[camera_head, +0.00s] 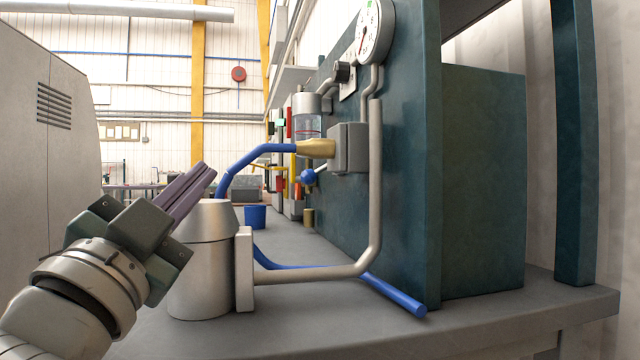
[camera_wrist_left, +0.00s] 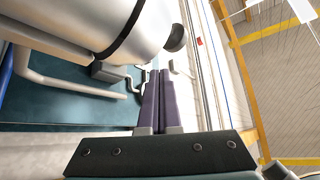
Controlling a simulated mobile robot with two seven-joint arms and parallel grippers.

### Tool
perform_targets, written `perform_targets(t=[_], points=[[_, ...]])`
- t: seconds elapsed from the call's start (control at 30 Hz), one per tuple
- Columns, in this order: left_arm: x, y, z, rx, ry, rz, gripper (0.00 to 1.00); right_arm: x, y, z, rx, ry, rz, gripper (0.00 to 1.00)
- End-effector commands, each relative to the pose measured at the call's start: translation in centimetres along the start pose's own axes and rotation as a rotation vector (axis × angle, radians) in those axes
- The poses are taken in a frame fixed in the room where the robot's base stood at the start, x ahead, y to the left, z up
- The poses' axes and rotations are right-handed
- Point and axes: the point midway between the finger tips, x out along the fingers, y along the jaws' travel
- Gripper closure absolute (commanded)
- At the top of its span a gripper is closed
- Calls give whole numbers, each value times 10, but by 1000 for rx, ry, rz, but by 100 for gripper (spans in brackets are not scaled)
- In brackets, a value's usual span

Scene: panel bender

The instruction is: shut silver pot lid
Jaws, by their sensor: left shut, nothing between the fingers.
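The silver pot (camera_head: 198,280) stands upright on the grey bench, left of centre in the head view. Its tapered silver lid (camera_head: 212,222) sits on top, with a thin dark seam between the two. In the left wrist view the silver pot and lid (camera_wrist_left: 95,22) fill the upper left, with a dark band across them and a dark round knob (camera_wrist_left: 175,38). My left gripper (camera_head: 206,168) is shut and empty, its purple-grey fingers slanting up beside and above the lid. The fingertips (camera_wrist_left: 155,72) show near the pot in the wrist view. Whether they touch the lid is unclear. My right gripper is out of view.
A grey bracket (camera_head: 244,268) and bent pipe (camera_head: 375,190) join the pot's right side. Blue hoses (camera_head: 240,160) pass behind it. A teal panel (camera_head: 400,150) with a gauge (camera_head: 374,30) stands to the right. A blue cup (camera_head: 255,217) stands farther back.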

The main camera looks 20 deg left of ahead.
Motion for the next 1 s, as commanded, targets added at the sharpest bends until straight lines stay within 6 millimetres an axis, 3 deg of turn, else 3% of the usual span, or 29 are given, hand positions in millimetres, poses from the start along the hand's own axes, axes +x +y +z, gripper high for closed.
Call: perform_targets(t=[0.4,1.0], points=[[-10,-1,13,2,-1,2,100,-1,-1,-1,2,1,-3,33],[-12,-1,14,2,1,1,100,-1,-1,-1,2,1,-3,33]])
